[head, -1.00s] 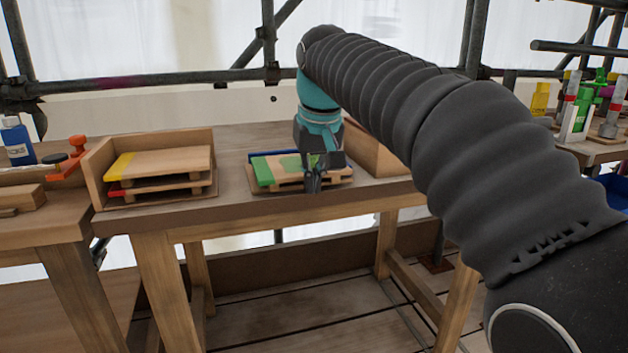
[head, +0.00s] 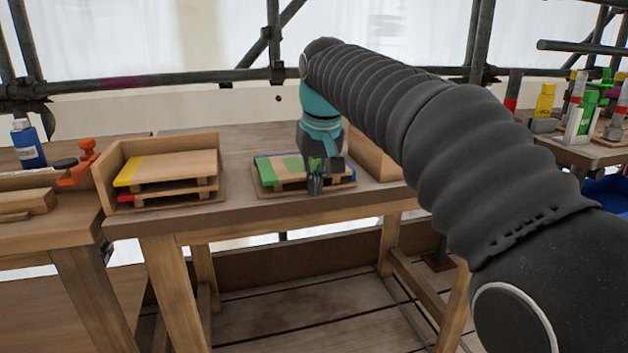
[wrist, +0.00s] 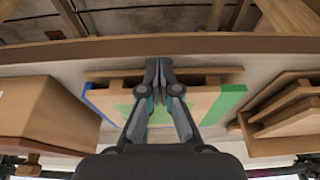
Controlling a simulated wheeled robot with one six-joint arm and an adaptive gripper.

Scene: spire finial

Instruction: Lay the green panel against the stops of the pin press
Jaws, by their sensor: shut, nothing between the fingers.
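The green panel (head: 290,170) is a flat wooden board with a green end strip. It lies on top of a small stack on the middle bench, and its strip also shows in the wrist view (wrist: 230,102). A blue-edged piece (head: 262,159) shows behind and under it. My gripper (head: 315,190) is shut and empty, pointing down at the panel's front edge. I cannot make out which thing is the pin press.
A wooden tray (head: 106,174) on the left holds stacked yellow- and red-ended boards (head: 172,167). A wooden block (head: 370,155) stands right of the panel. A blue bottle (head: 28,145) and orange clamp (head: 80,165) are far left. Coloured items (head: 580,120) crowd the right bench.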

